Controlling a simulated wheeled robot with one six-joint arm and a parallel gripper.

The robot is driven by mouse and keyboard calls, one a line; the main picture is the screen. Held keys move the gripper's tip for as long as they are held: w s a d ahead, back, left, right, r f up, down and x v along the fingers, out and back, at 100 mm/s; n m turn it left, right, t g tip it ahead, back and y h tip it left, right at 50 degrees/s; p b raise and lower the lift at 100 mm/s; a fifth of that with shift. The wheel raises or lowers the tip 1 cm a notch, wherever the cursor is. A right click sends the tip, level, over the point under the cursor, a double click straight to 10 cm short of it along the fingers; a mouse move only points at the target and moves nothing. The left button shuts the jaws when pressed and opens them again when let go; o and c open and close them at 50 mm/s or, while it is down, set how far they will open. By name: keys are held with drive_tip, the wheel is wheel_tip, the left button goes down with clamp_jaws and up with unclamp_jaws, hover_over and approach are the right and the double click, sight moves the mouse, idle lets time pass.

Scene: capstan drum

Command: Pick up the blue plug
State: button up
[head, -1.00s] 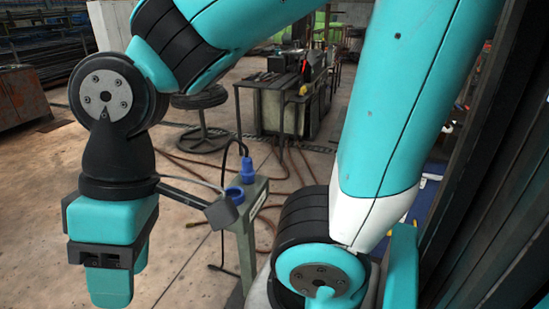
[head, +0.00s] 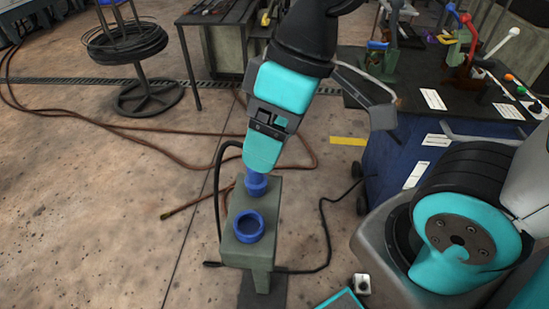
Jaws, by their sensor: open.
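The blue plug (head: 256,184) stands at the back of the top of a grey-green stand (head: 240,252). Its upper part is hidden behind my gripper (head: 261,160). A black cable loops beside it on the left. My gripper points down with its fingers at the plug, and it is open. I cannot tell whether the fingers are around the plug or in front of it, or whether they touch it. A blue ring-shaped socket (head: 249,226) sits in front of the plug on the same stand and looks empty.
A dark blue cart (head: 388,160) with levers and coloured buttons stands to the right. A wheel stand with black coils (head: 135,45) is at the back left. Cables (head: 130,135) run over the floor. The floor left of the stand is mostly clear.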

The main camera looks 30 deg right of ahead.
drive_tip(key=w+d+f+n+p, duration=0.25)
drive_tip(key=w+n, duration=0.25)
drive_tip(key=w, duration=0.6)
drive_tip(key=n+p, duration=0.1)
drive_tip(key=n, duration=0.6)
approach(253, 172)
wheel_tip(253, 172, up, 4)
drive_tip(key=w+d, duration=0.2)
drive_tip(key=w, duration=0.1)
drive_tip(key=shift+g+h, duration=0.3)
drive_tip(key=shift+h, duration=0.1)
drive_tip(key=p+x, duration=0.1)
drive_tip(key=x, duration=0.9)
drive_tip(key=shift+s, duration=0.15)
drive_tip(key=p+x, duration=0.2)
drive_tip(key=x, duration=0.3)
drive_tip(key=shift+s+a, duration=0.15)
drive_tip(key=shift+s, duration=0.05)
drive_tip(key=shift+a+f, duration=0.1)
drive_tip(key=shift+f, duration=0.45)
drive_tip(key=c, duration=1.1)
drive_tip(key=shift+r, duration=0.1)
